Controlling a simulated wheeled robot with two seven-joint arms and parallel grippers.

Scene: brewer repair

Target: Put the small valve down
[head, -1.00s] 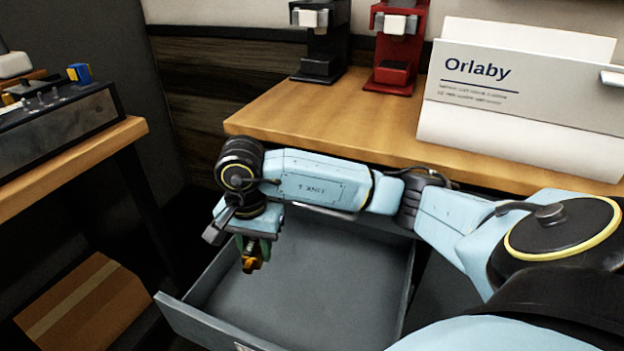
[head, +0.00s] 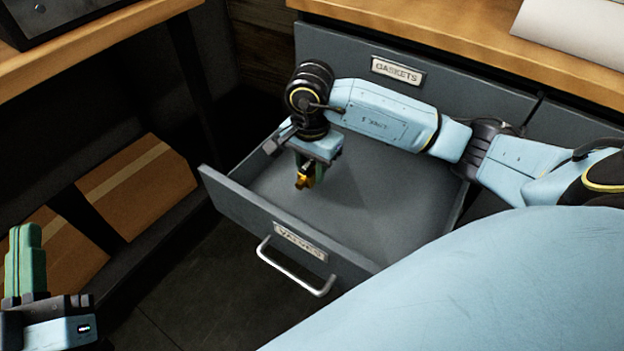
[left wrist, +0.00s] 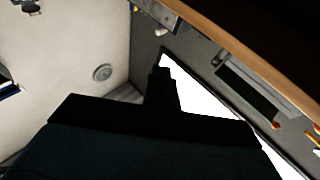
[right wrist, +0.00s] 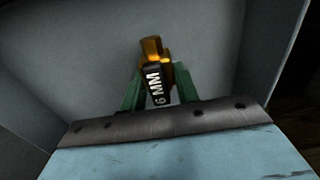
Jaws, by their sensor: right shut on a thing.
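The small valve (head: 304,179), brass coloured with a black "6 MM" label, is between the green fingers of my right gripper (head: 312,172). The right wrist view shows the valve (right wrist: 152,52) gripped at the fingertips, over grey drawer floor. My right gripper points down inside the open drawer (head: 345,222), whose label appears to read "VALVES". I cannot tell whether the valve touches the drawer floor. My left gripper (head: 23,245) is at the lower left, away from the drawer, with its green fingers together and empty. It is only a dark shape in the left wrist view.
A shut drawer labelled "GASKETS" (head: 398,72) is behind and above the open one, under the wooden counter (head: 440,28). Cardboard boxes (head: 137,190) lie at the left below a wooden bench (head: 90,42). The visible drawer floor is bare around the gripper.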

